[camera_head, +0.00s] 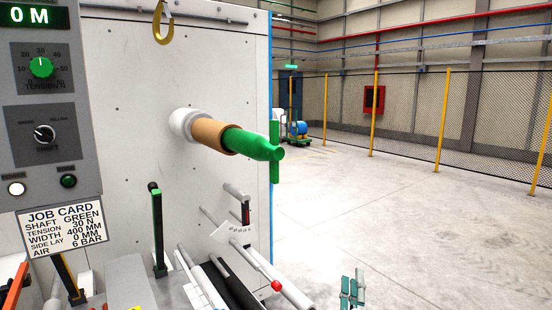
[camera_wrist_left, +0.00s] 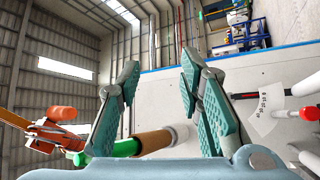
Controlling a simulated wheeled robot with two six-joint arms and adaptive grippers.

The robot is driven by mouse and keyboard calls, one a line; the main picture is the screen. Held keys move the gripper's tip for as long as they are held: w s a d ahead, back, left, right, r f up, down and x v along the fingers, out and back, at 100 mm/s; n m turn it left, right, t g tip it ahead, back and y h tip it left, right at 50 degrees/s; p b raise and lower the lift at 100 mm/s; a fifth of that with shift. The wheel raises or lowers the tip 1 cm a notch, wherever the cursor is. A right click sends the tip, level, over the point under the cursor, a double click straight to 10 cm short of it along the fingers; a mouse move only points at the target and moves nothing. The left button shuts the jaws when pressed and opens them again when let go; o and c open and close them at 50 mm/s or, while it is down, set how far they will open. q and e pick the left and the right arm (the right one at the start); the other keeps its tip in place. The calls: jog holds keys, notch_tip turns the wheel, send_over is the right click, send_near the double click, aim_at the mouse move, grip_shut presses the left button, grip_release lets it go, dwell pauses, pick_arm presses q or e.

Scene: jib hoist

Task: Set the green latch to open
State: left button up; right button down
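An upright dark lever with green edges (camera_head: 158,240) stands at the lower middle of the head view, in front of the pale machine panel; it looks like the green latch, and its setting is hard to read. My left gripper (camera_head: 352,288) is at the bottom right of the head view, over the floor side and well to the right of that lever. In the left wrist view its teal fingers (camera_wrist_left: 160,70) are spread with nothing between their tips. The lever cannot be made out in the wrist view. My right gripper does not show clearly.
A green-ended shaft with a brown core (camera_head: 215,135) juts from the panel (camera_head: 120,130). A yellow hook (camera_head: 160,25) hangs above. Pale rollers, one with a red tip (camera_head: 275,285), lie low at the middle. A control box with a job card (camera_head: 65,228) stands left. The floor right is clear.

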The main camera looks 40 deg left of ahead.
pick_arm(q)
notch_tip(320, 180, up, 17)
jog(key=a+n+g+y, duration=0.3)
jog(key=n+g+y, duration=0.1)
jog(key=n+y, duration=0.6)
jog(key=n+g+h, duration=0.2)
jog(key=n+g, duration=0.9)
jog(key=n, duration=1.1)
send_near(277, 128)
jog(key=p+x, duration=0.1)
jog(key=x, duration=1)
jog(key=shift+c, duration=0.5)
grip_shut()
